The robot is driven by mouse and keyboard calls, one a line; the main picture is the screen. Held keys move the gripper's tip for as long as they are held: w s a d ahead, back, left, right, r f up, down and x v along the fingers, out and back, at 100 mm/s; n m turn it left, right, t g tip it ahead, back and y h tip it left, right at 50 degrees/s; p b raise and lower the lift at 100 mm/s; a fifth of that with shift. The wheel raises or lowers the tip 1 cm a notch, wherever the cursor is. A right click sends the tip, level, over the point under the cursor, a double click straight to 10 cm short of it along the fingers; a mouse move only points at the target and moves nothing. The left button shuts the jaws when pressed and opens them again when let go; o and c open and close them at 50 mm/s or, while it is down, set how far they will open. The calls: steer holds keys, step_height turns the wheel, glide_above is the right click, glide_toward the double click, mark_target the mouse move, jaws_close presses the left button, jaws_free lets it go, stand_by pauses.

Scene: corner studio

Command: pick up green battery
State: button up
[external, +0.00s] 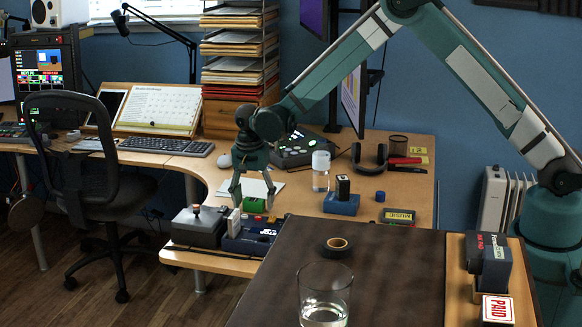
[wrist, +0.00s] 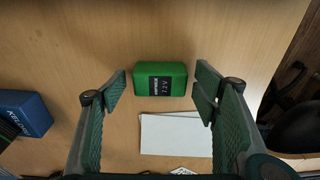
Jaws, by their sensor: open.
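The green battery (wrist: 160,78) lies on the wooden desk and shows between my open fingers in the wrist view, with a dark label on its face. In the external view the green battery (external: 254,205) sits behind the blue device, partly hidden by my fingers. My gripper (external: 252,200) points down over it with the fingers spread to either side. In the wrist view my gripper (wrist: 160,88) is open and empty, with a gap between each finger and the battery.
A blue device (external: 250,236) and a grey box (external: 199,226) stand in front of the battery. A blue block (external: 341,203) stands to the right, near a glass bottle (external: 320,171). White paper (wrist: 175,134) lies beside the battery. A dark table (external: 400,260) is in the foreground.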

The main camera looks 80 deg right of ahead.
mark_target(254, 200)
stand_by(0.5)
steer(key=c, duration=1.1)
steer(key=shift+r+p, duration=0.65)
steer(key=shift+r, duration=4.35)
